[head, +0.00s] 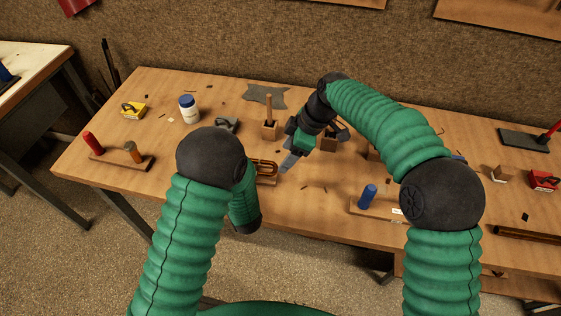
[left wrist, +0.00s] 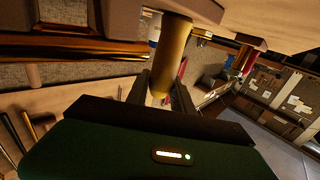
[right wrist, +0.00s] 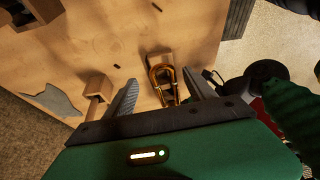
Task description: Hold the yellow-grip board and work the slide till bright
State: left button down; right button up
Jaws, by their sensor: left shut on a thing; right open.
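The yellow grip (left wrist: 172,55) stands between the fingers of my left gripper (left wrist: 162,90), which is shut on it. In the head view my left arm hides this grip and gripper. A brass slide (head: 264,168) lies near the bench's front edge, just right of my left forearm. My right gripper (head: 293,152) is open and empty, pointing down above the bench close behind the slide. In the right wrist view the U-shaped brass slide (right wrist: 163,82) shows on a wooden block, between the open fingers (right wrist: 160,95) in the picture; I see no contact.
A blue-grip board (head: 369,195) stands right of the slide. A red-grip board (head: 120,160) is at the left, with a white jar (head: 188,110) and a yellow box (head: 133,110) behind. A wooden block with a peg (head: 269,120) stands near my right gripper.

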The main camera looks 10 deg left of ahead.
aim_at(271, 163)
jog(key=v, duration=0.6)
jog(key=shift+c, duration=0.5)
jog(key=a, duration=0.5)
jog(key=a+f, duration=0.1)
jog(key=a, duration=0.1)
jog(key=shift+s+a, duration=0.2)
jog(key=shift+a, duration=0.1)
jog(key=c, duration=1)
jog(key=x, duration=0.9)
jog(key=shift+f, duration=0.4)
grip_shut()
jog(key=d, duration=0.3)
jog(key=shift+w+f, duration=0.1)
jog(key=shift+d+f, duration=0.15)
jog(key=shift+d, duration=0.4)
